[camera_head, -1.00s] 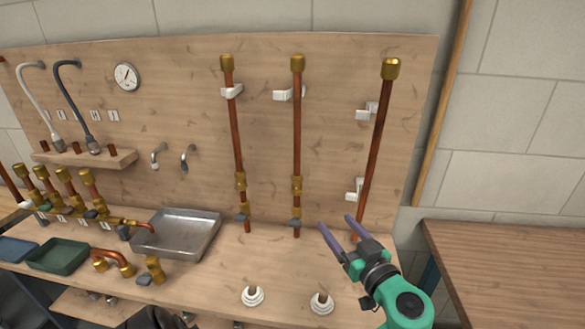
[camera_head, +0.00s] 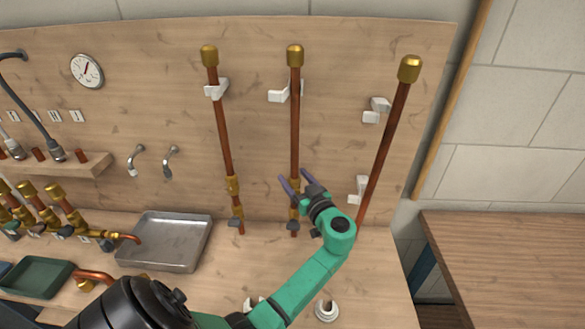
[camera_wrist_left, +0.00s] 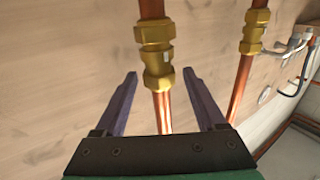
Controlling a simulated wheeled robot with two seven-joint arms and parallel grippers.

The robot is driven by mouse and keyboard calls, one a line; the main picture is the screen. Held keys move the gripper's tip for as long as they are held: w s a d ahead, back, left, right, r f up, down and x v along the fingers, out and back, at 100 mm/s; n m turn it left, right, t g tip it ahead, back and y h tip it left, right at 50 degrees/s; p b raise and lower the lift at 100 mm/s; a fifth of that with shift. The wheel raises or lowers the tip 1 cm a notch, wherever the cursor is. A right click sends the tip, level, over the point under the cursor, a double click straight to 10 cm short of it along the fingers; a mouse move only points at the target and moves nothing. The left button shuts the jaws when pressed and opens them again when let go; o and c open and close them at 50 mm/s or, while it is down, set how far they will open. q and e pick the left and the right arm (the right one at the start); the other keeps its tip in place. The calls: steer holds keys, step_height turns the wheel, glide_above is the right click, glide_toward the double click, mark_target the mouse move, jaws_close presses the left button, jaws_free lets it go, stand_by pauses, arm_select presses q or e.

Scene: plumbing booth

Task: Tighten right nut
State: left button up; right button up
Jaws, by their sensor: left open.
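My left gripper (camera_head: 295,177) is open in front of the middle copper pipe (camera_head: 295,125), near the pipe's lower part. In the left wrist view its two purple fingers (camera_wrist_left: 158,75) stand apart, one on each side of that pipe, with gaps on both sides. The pipe carries a brass fitting with hex nuts (camera_wrist_left: 157,55) just at and beyond the fingertips. In the head view my gripper partly hides this fitting (camera_head: 294,212). The left copper pipe (camera_head: 222,130) has a similar brass fitting (camera_head: 233,186). My right gripper is out of view.
A third copper pipe (camera_head: 386,145) with a brass cap leans at the right by white clips (camera_head: 377,107). A metal tray (camera_head: 165,242) and a green tray (camera_head: 37,277) lie on the bench. White fittings (camera_head: 326,310) stand near the front.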

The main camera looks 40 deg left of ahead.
arm_select(q)
steer(key=shift+w+a+r, duration=0.15)
steer(key=shift+w+a, duration=0.05)
steer(key=shift+a, duration=0.25)
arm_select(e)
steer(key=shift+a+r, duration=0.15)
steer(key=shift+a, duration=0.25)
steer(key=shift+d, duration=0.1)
arm_select(q)
jaws_close()
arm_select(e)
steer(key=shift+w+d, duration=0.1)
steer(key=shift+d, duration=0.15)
